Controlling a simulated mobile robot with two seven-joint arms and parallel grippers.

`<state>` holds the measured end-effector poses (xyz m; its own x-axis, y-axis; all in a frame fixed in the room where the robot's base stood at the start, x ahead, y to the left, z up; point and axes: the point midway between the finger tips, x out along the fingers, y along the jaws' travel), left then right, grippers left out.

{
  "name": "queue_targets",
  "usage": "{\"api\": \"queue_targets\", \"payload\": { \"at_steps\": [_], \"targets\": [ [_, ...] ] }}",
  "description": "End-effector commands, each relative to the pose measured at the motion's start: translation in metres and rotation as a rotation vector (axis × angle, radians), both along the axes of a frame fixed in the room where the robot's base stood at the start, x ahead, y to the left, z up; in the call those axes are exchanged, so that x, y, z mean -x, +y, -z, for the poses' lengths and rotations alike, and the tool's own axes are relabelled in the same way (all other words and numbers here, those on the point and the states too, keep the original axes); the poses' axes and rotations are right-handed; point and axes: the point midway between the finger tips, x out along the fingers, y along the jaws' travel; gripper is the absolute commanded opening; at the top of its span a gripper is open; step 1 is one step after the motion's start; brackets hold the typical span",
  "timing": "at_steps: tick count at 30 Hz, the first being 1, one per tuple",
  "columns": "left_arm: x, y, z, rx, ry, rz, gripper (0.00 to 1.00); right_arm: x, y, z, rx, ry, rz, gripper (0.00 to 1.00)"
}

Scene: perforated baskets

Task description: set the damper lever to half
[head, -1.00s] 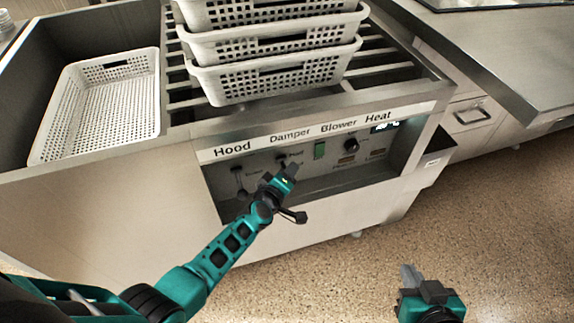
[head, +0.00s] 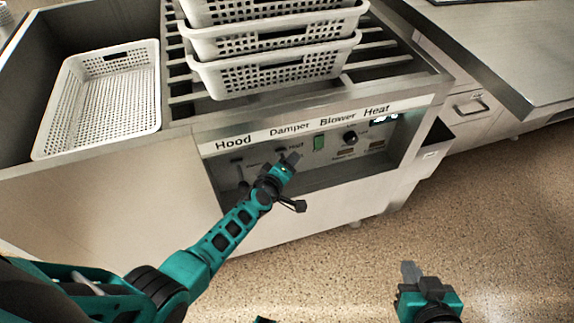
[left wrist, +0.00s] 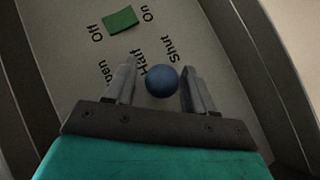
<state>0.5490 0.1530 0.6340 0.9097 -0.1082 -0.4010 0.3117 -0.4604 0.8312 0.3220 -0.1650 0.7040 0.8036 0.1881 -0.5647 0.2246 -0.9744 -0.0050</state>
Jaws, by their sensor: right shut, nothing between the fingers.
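The damper lever's blue ball knob (left wrist: 162,81) shows in the left wrist view, between the fingers of my left gripper (left wrist: 158,88). The fingers are apart, with a visible gap on the left side of the knob. The knob appears near the printed words Half and Shut; its exact setting I cannot tell. In the head view my left gripper (head: 291,161) is at the control panel below the Damper label (head: 289,129) and hides the lever. My right gripper (head: 411,272) is shut and empty, over the floor at lower right.
A green blower switch (head: 319,142) and a black heat knob (head: 350,138) are right of the damper. The hood lever (head: 241,174) is at left. Stacked white baskets (head: 275,75) stand on the rack above; another basket (head: 66,140) is at left.

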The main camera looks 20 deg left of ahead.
Motion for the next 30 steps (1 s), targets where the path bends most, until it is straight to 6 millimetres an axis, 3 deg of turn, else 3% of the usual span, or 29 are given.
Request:
{"api": "queue_targets", "payload": {
  "at_steps": [8,21,30],
  "targets": [
    [0.007,0.001,-0.004,0.0,0.001,0.0,0.54,-0.001,-0.001,-0.009,0.006,-0.009,-0.005,0.0],
    [0.084,0.01,-0.039,-0.001,0.002,-0.001,0.54,0.005,-0.017,-0.027,0.035,-0.005,0.015,0.0],
    [0.115,0.014,-0.051,0.0,0.0,0.0,0.54,0.005,-0.014,-0.036,0.028,-0.004,0.016,0.0]
  ]
}}
